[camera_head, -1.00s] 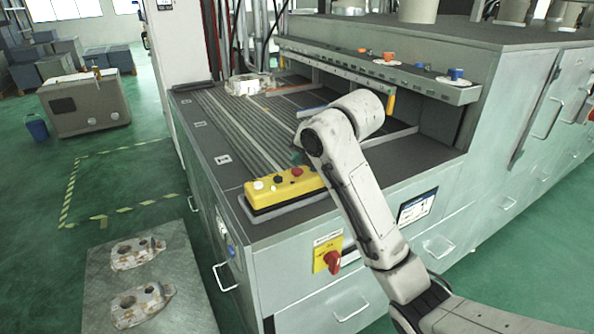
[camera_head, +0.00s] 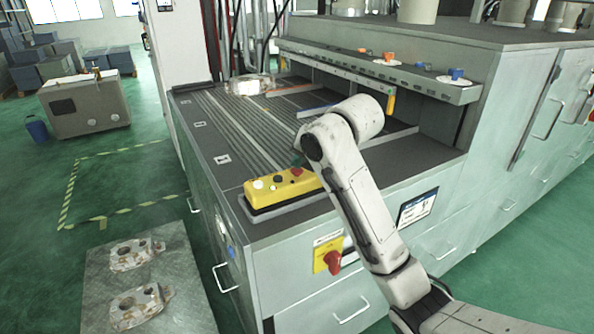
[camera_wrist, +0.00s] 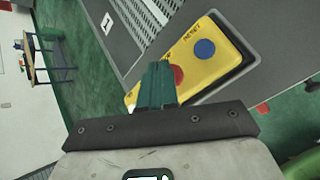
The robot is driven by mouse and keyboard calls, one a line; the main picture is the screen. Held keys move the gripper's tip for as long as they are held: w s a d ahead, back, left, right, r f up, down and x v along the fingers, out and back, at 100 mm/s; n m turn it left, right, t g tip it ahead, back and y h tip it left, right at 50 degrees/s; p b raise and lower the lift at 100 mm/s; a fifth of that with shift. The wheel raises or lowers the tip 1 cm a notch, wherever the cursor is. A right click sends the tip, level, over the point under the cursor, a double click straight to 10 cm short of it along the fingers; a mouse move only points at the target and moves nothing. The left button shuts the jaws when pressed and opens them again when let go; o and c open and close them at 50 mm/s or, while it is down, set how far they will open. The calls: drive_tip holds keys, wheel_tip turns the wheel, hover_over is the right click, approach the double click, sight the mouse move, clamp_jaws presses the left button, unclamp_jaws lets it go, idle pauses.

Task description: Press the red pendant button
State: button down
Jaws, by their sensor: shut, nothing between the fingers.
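The yellow pendant box (camera_head: 262,194) lies on a grey pad at the near left corner of the machine bed. The red button also shows in the wrist view (camera_wrist: 178,75), partly hidden behind my fingers. My gripper (camera_wrist: 157,68) has green fingers, which are shut and empty. In the head view the green fingertips (camera_head: 298,161) are just at the red button, mostly hidden by my arm. I cannot tell whether they touch it.
A blue button (camera_wrist: 204,49) marked RESET sits beside the red one. A white button (camera_head: 258,184) is at the box's left end. A red rotary switch (camera_head: 332,262) is on the cabinet front. The slatted bed (camera_head: 235,125) behind the box is mostly clear.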

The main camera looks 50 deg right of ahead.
sight(300, 172)
drive_tip(key=shift+f, duration=0.35)
drive_tip(key=shift+r, duration=0.1)
idle(0.4)
drive_tip(key=shift+r+p, duration=0.55)
drive_tip(key=shift+r, duration=0.3)
wheel_tip(300, 172, up, 5)
drive_tip(key=p, duration=0.4)
idle(0.8)
